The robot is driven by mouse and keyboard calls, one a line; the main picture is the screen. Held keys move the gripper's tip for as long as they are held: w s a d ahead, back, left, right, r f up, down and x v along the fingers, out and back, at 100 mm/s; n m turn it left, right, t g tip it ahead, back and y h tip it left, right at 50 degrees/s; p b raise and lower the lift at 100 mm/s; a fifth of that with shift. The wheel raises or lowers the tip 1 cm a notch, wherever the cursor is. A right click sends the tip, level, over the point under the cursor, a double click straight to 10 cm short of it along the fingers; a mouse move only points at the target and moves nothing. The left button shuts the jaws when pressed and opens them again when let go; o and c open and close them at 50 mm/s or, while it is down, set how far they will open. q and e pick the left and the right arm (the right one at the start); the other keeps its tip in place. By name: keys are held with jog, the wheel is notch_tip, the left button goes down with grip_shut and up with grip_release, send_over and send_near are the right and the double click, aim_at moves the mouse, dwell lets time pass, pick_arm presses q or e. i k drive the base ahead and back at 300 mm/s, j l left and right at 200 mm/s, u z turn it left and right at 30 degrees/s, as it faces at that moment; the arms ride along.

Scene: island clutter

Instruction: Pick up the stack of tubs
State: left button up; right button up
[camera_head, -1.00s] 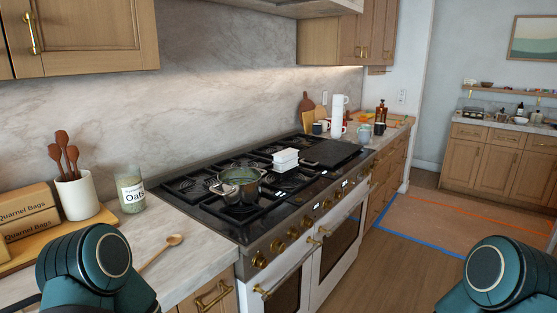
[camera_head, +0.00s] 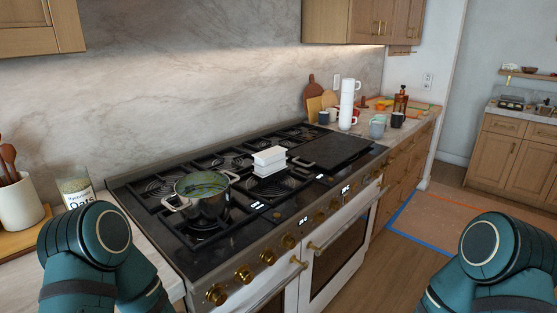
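A small stack of white tubs (camera_head: 269,161) sits on the stove's grates, just right of the pot and left of the flat griddle. It looks like two white rectangular tubs, one on the other. Only the teal upper links of my two arms show, at the bottom left and bottom right. Neither gripper is in the picture, so nothing of mine touches the tubs.
A steel pot (camera_head: 203,194) with greenish contents stands beside the tubs. A black griddle (camera_head: 335,150) covers the stove's right part. Cups and a tall white cup stack (camera_head: 347,105) stand on the counter beyond. An oats jar (camera_head: 76,187) and utensil crock (camera_head: 19,203) are left.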

aim_at(270, 165)
jog(key=i+l, duration=0.8)
